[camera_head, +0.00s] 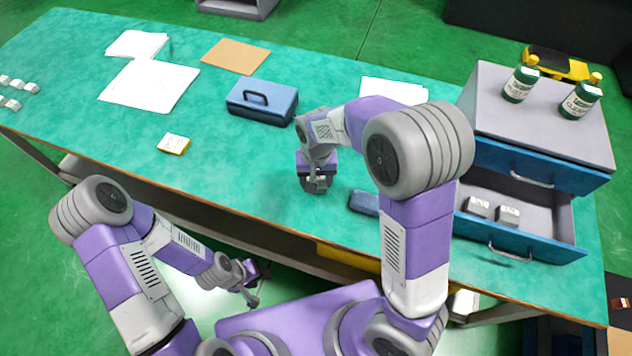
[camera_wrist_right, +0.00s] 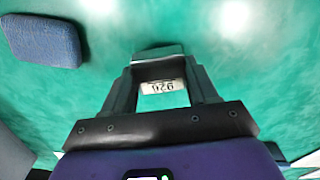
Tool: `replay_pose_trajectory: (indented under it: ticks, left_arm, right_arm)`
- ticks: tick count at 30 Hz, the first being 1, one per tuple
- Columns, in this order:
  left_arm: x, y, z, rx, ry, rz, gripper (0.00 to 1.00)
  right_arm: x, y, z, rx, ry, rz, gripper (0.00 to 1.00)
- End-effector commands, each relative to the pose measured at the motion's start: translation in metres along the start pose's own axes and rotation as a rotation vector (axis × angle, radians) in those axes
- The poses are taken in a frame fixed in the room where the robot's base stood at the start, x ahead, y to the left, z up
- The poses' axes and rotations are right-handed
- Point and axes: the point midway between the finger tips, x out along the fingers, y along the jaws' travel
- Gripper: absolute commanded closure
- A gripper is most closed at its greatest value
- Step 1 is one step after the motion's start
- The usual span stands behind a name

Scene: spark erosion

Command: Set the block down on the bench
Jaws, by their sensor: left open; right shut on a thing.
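A small grey metal block (camera_wrist_right: 163,87) with a dark printed number on its face shows in the right wrist view, between the two fingers. My right gripper (camera_head: 316,184) is shut on it, over the green bench (camera_head: 250,185) near the middle. In the head view the block is mostly hidden by the gripper. I cannot tell whether the block touches the bench top. My left gripper (camera_head: 252,287) is open, low in front of the bench's near edge, apart from the block.
A blue pad (camera_head: 363,202) lies just right of the right gripper. A blue case (camera_head: 262,101) stands behind it. An open drawer (camera_head: 540,244) with two grey blocks (camera_head: 493,211) is at the right. Clear bench lies left of the gripper, with a yellow notepad (camera_head: 173,144) farther off.

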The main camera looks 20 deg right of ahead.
Motion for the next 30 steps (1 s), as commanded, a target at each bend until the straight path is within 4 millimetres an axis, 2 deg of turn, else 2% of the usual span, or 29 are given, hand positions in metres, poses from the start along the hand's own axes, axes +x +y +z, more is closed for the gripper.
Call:
replay_pose_trajectory:
  ticks: [1, 3, 14, 15, 18, 20, 30]
  left_arm:
    - [0.0053, -0.002, -0.0002, 0.0, 0.0, 0.0, 0.57]
    - [0.0064, -0.0024, -0.0002, 0.0, 0.0, 0.0, 0.57]
    - [0.0069, -0.0026, -0.0002, 0.0, 0.0, 0.0, 0.57]
    - [0.0068, -0.0026, -0.0002, 0.0, 0.0, 0.0, 0.57]
    - [0.0064, -0.0025, -0.0002, 0.0, 0.0, 0.0, 0.57]
    - [0.0064, -0.0025, -0.0002, 0.0, 0.0, 0.0, 0.57]
    - [0.0036, -0.0014, -0.0001, 0.0, 0.0, 0.0, 0.57]
  right_arm:
    - [0.0105, 0.0003, 0.0002, 0.001, -0.002, 0.001, 0.95]
    - [0.0145, 0.0001, -0.0001, 0.0, 0.0, -0.001, 0.95]
    - [0.0167, -0.0001, -0.0002, 0.0, 0.001, -0.001, 0.95]
    - [0.0172, 0.0001, 0.0002, 0.0, -0.001, 0.0, 0.39]
    - [0.0168, 0.0001, 0.0003, 0.0, -0.001, 0.0, 0.23]
    - [0.0168, 0.0001, 0.0003, 0.0, -0.001, 0.0, 0.16]
    - [0.0113, -0.0001, 0.0, -0.001, 0.001, -0.001, 0.16]
